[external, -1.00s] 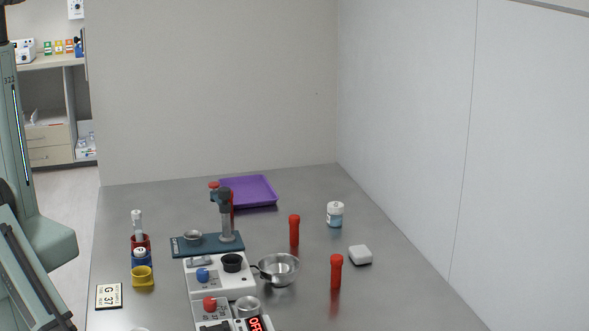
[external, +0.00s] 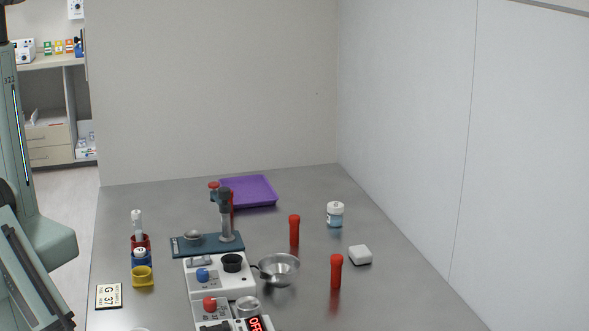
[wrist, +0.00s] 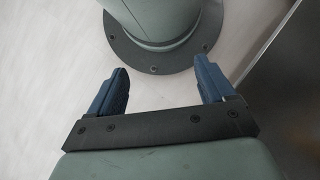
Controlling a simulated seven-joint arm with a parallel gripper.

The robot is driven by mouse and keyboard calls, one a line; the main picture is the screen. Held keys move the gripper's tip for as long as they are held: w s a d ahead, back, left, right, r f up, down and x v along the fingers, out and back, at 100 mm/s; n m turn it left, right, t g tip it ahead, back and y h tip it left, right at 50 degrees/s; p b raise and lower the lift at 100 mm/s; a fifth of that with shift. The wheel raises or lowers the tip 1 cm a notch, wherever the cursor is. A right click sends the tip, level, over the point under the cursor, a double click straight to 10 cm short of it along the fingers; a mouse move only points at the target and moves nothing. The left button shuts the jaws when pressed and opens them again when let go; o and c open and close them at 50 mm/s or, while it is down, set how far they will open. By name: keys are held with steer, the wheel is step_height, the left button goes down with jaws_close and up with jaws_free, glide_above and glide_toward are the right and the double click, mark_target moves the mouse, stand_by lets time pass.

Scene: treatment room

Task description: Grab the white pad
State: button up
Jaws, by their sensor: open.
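A small white block with rounded edges, the white pad (external: 360,255), lies on the grey metal table at the right, beside a red upright cylinder. My gripper (wrist: 158,86) shows in the wrist view with its two blue fingers apart and nothing between them. It points down over the pale floor, with my round base flange below it and the dark table edge to the right. The gripper is not in the external view, and the pad is not in the wrist view.
Red cylinders (external: 336,271) stand left of the pad, and a blue-and-white jar (external: 335,214) stands behind it. A metal bowl (external: 279,269), a white device (external: 220,280), a dark blue stand (external: 207,245) and a purple tray (external: 248,191) are further left. The table right of the pad is clear.

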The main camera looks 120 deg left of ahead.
steer(key=shift+o, duration=0.8)
